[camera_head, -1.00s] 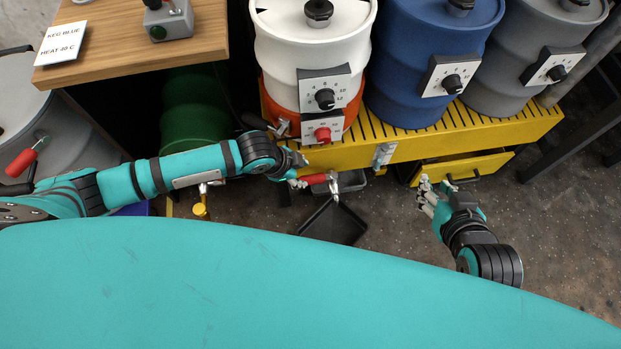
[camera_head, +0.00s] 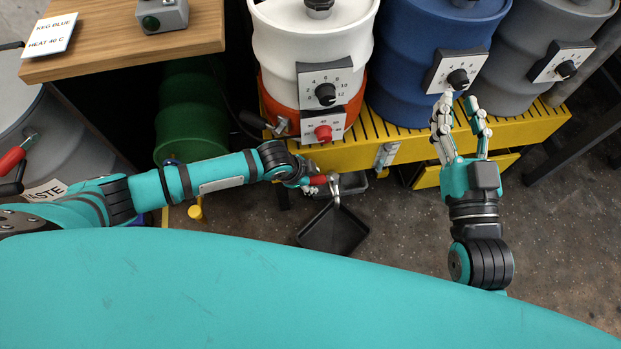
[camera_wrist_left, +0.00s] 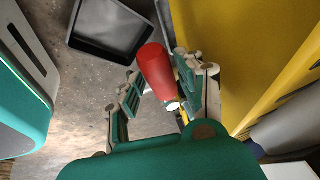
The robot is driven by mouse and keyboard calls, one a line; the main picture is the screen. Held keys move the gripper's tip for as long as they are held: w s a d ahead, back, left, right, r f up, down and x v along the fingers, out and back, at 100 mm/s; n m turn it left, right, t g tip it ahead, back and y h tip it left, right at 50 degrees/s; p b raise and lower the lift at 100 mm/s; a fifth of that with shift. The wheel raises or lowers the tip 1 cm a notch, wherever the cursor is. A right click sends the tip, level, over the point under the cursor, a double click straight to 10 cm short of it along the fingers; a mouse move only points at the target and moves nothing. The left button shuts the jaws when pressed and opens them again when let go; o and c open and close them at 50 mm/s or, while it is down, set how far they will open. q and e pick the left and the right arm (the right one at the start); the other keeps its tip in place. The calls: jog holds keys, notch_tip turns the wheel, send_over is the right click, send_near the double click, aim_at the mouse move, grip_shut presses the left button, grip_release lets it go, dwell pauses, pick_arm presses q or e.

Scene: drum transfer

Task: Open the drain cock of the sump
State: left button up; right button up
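The drain cock's red handle (camera_head: 318,180) sticks out to the left of a silver valve body (camera_head: 335,184) low on the front of the yellow sump (camera_head: 350,153). My left gripper (camera_head: 308,178) is at this handle. In the left wrist view the red handle (camera_wrist_left: 155,70) lies between the fingers of my left gripper (camera_wrist_left: 158,92), close to the right finger; a gap shows beside the left finger, so it looks open around the handle. My right gripper (camera_head: 459,100) is open and empty, its fingertips pointing at the blue drum's dial (camera_head: 458,79).
A black tray (camera_head: 333,232) sits below the cock; it also shows in the wrist view (camera_wrist_left: 112,30). White (camera_head: 315,45), blue (camera_head: 420,50) and grey (camera_head: 540,40) drums stand on the sump. Floor at right is clear.

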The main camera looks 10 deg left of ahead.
pick_arm(q)
jog(key=shift+c, duration=0.5)
grip_shut()
